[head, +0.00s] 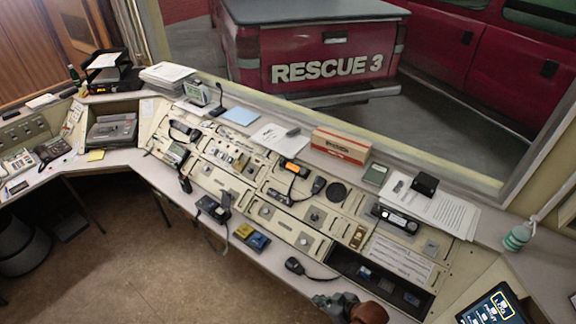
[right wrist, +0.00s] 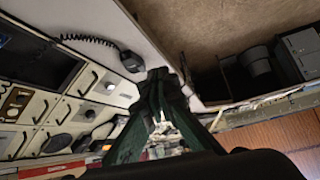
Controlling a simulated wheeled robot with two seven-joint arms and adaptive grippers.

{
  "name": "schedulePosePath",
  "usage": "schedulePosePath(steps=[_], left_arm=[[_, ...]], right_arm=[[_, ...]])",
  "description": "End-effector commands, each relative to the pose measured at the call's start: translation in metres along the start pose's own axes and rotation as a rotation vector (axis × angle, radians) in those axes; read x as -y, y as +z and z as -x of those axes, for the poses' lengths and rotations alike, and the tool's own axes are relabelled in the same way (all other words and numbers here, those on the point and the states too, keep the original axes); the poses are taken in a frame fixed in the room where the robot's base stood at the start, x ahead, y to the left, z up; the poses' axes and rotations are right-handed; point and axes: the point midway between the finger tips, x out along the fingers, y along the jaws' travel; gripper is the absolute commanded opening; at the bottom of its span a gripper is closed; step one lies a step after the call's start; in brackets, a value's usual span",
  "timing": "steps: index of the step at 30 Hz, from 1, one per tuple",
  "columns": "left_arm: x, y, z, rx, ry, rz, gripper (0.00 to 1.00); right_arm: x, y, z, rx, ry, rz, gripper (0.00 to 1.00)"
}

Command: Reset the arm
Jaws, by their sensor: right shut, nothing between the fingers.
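My right gripper (head: 322,300) shows at the bottom edge of the head view, in front of the console's near edge, with part of my arm behind it. In the right wrist view its dark green fingers (right wrist: 160,76) are together, with nothing between them. The console (head: 295,237) runs diagonally across the head view, its panels full of switches and radios. The gripper is beside a black hand microphone (head: 294,266) on a coiled cord, apart from it. The microphone also shows in the right wrist view (right wrist: 131,61). My left gripper is not in view.
A dark recessed tray (head: 345,262) is just beyond the right gripper. A yellow box (head: 243,231) and a blue box (head: 258,241) lie on the near ledge. A tablet (head: 492,306) is at lower right. The brown floor (head: 130,240) at left is open.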

Motion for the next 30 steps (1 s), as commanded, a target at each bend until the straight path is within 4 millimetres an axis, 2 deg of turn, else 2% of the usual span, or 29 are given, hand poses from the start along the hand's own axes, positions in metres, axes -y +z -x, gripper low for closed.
schedulePosePath(steps=[5,10,15,21,26,30], left_arm=[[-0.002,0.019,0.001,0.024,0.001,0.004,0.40],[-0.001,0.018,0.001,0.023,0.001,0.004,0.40],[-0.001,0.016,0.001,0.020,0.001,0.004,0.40],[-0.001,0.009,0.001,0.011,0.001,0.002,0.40],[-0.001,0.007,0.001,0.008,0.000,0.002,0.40],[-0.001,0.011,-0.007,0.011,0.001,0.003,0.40]], right_arm=[[-0.023,0.042,0.049,0.078,0.120,-0.156,0.00],[-0.046,0.104,0.110,0.196,0.257,-0.323,0.00],[-0.052,0.149,0.154,0.284,0.342,-0.429,0.00],[-0.052,0.189,0.195,0.366,0.414,-0.524,0.00],[-0.048,0.217,0.226,0.428,0.464,-0.593,0.00],[-0.054,0.238,0.189,0.439,0.451,-0.588,0.00]])
